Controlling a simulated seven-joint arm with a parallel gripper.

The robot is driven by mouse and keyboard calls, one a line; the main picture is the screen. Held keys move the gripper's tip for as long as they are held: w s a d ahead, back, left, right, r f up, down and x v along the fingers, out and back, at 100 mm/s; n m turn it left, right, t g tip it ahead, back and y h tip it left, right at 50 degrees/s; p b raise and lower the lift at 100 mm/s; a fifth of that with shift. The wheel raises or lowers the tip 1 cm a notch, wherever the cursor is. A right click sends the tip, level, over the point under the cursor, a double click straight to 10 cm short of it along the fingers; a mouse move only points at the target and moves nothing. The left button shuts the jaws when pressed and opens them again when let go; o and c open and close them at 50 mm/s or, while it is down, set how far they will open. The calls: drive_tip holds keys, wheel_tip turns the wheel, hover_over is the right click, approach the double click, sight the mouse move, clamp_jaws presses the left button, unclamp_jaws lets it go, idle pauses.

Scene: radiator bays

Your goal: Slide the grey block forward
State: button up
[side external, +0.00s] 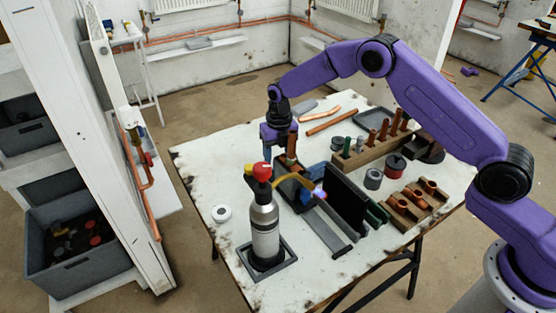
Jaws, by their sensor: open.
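My gripper (279,143) points down over the far left part of the table, close to a dark tray-like holder (290,190). It is open. A copper-coloured upright piece (291,146) shows beside its fingers; I cannot tell whether it stands between them. A long grey block (326,232) lies on the table in front of a dark upright panel (346,204), to the right of the gas torch. It is apart from my gripper. Small grey cylinders also stand to the right, one of them (373,179) near a red-topped tin.
Wooden racks (416,203) with copper fittings stand to the right. A white tape roll (222,213) lies at left. The table's left corner is clear.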

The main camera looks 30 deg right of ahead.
sight(308, 194)
drive_tip(key=shift+f, duration=0.95)
clamp_jaws()
drive_tip(key=shift+s+a, duration=0.15)
drive_tip(key=shift+s, duration=7.2)
unclamp_jaws()
wheel_tip(308, 194, up, 18)
drive_tip(key=shift+d+f, duration=0.25)
